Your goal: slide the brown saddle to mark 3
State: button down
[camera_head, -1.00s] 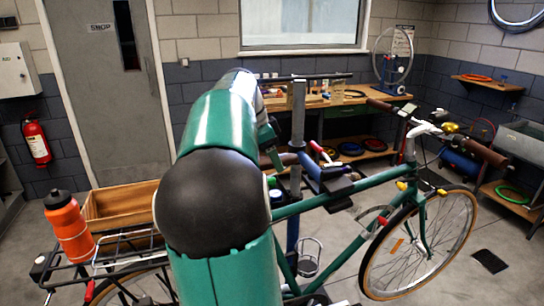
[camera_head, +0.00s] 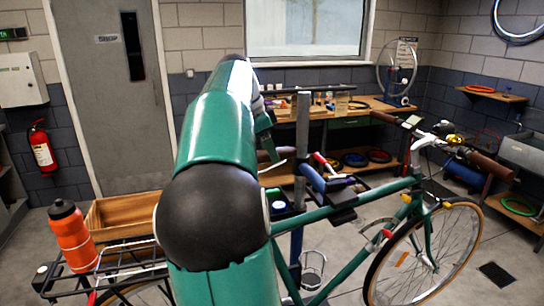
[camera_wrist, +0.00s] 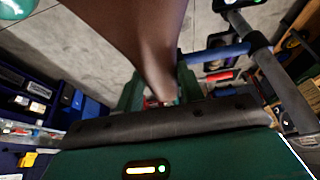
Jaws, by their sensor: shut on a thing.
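The brown saddle (camera_wrist: 140,45) fills the upper middle of the wrist view, narrowing toward my gripper. My gripper (camera_wrist: 165,112) shows as a dark bar and green body across the bottom of the wrist view, shut at the narrow end of the saddle. The exact contact is hidden by the dark bar. In the head view my arm covers most of the saddle and gripper. No mark 3 or other marks can be made out.
The green bicycle (camera_head: 345,255) stands in front, with a rear rack (camera_head: 120,265) and an orange bottle (camera_head: 70,235) at left. A grey stand post (camera_head: 302,135) and a blue clamp (camera_head: 312,178) are close right of my arm. A workbench (camera_head: 345,115) stands behind.

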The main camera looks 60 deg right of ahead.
jog(key=c, duration=0.9)
grip_release()
jog(key=shift+r, duration=0.15)
jog(key=shift+v, duration=6.8)
